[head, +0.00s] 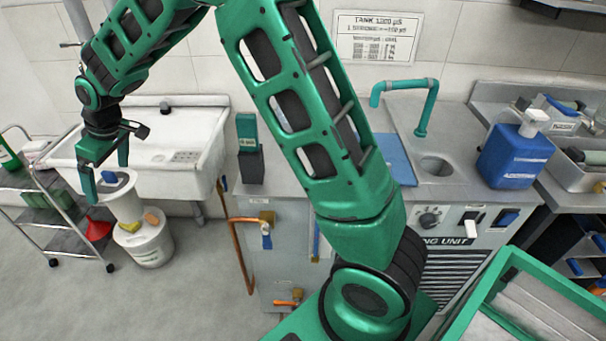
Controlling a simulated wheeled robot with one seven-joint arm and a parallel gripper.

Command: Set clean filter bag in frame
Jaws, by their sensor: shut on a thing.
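My gripper (107,181) is at the left, pointing down in front of the white sink. A green open-topped frame (492,287) is at the lower right, cut off by the picture edge, with pale ribbed pieces inside. I cannot tell whether it is the frame the task names.
The white sink (150,181) stands behind my gripper. A blue canister (515,155) stands on the counter at right. My arm crosses the middle and hides part of the counter. Grey floor is free at lower left.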

